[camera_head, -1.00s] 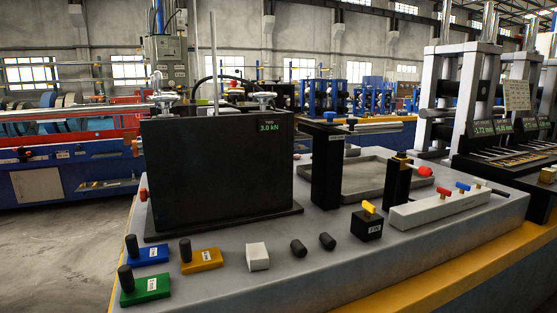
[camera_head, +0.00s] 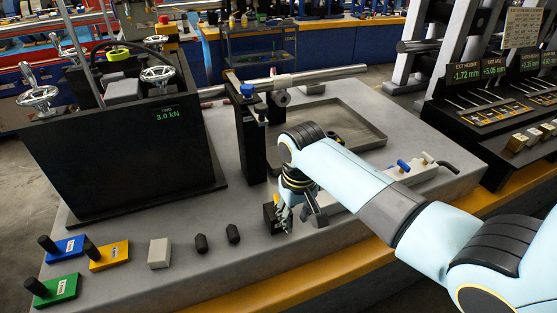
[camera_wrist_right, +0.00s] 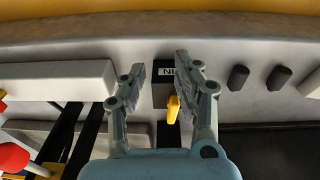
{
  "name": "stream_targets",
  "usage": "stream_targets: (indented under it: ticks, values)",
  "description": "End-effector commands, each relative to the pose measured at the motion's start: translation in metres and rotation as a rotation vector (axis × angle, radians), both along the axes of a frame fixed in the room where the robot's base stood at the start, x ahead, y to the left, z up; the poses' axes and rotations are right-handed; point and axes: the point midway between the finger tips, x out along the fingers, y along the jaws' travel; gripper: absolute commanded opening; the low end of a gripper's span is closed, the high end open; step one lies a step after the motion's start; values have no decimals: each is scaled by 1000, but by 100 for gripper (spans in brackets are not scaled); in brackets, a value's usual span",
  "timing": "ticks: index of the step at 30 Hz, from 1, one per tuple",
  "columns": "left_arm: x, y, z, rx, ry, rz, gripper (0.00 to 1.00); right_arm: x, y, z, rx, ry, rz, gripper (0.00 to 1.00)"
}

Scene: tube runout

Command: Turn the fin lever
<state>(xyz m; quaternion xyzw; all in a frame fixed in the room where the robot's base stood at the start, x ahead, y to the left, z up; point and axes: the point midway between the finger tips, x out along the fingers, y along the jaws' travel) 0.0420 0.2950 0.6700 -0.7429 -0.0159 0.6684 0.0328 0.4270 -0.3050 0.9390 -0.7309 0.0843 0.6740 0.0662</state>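The fin lever is a short yellow handle (camera_wrist_right: 173,108) on a small black block (camera_wrist_right: 161,95) in the right wrist view. The block's white label shows upside down and is partly covered by a finger. My right gripper (camera_wrist_right: 160,66) is open, with one finger on each side of the block and lever; I cannot tell whether either finger touches. My left gripper is not in view.
A light bar of coloured levers (camera_head: 412,172) lies beyond my arm. A black post (camera_head: 250,135) and a shallow grey tray (camera_head: 375,137) stand behind. Two black knobs (camera_head: 233,233) and a white block (camera_head: 159,253) are to the left. A large black box (camera_head: 120,150) stands further left.

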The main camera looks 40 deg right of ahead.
Motion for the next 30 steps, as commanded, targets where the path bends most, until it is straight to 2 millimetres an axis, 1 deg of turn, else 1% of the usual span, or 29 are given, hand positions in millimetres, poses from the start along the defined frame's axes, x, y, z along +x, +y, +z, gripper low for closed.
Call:
stream_targets:
  ticks: [1, 2, 3, 6, 9, 10, 13, 16, 22, 26, 27, 30]
  values:
    - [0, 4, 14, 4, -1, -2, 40, 15, 0, 28, 6, 9, -17, 31]
    - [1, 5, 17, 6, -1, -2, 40, 22, 0, 39, 11, 15, -27, 31]
    - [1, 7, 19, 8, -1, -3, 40, 33, -1, 47, 17, 27, -45, 31]
    - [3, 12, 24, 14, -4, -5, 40, 54, -2, 68, 32, 53, -82, 31]
    - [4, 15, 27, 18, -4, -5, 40, 65, -2, 79, 40, 70, -101, 31]
    - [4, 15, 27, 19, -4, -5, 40, 66, -2, 80, 41, 73, -105, 31]
    - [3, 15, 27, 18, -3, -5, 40, 67, -2, 76, 42, 78, -109, 31]
    - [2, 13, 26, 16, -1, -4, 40, 67, -2, 68, 42, 78, -109, 31]
    - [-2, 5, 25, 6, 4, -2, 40, 67, -2, 45, 43, 78, -109, 31]
    - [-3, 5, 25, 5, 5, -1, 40, 67, -2, 29, 43, 77, -108, 31]
    - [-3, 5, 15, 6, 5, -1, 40, 68, -2, 21, 43, 74, -108, 31]
    - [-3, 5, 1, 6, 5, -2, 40, 67, -2, 7, 43, 75, -108, 31]
